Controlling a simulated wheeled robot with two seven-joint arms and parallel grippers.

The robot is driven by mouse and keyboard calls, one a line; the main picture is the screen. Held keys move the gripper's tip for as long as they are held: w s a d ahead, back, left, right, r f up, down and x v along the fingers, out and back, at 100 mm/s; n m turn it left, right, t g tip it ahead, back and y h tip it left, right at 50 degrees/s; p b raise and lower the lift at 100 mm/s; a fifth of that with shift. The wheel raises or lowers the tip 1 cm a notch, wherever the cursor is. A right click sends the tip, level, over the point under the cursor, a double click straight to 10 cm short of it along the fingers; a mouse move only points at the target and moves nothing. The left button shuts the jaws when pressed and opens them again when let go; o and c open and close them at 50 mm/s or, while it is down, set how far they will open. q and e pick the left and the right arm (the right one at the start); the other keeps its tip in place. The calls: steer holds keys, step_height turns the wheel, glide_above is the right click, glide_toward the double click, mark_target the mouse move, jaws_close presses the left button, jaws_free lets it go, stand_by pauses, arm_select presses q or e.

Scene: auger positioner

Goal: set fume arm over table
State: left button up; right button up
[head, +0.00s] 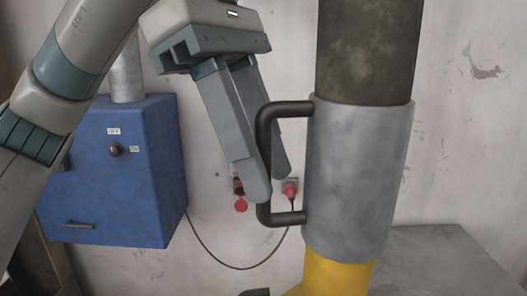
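The fume arm is a thick upright tube with a dark, worn upper pipe (368,50), a grey metal sleeve (358,175) and a yellow lower part (337,274). A black bar handle (284,109) sticks out from the sleeve's left side. My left gripper (270,183) reaches down from the upper left at this handle. Its two fingers are apart, with the handle's upright bar seeming to run between them; I cannot tell whether they touch it. A grey table top (440,262) shows at the lower right. My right gripper is not in view.
A blue box (120,185) with an OFF/ON knob and a grey pipe on top is on the wall at left. Red plugs (290,190) and a hanging black cable (236,267) are on the wall behind the gripper. The upper right wall is clear.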

arm_select(q)
steer(key=shift+d+f, duration=0.1)
steer(key=shift+f, duration=0.1)
jaws_close()
steer(key=shift+s+d, duration=0.1)
steer(key=shift+d, duration=0.05)
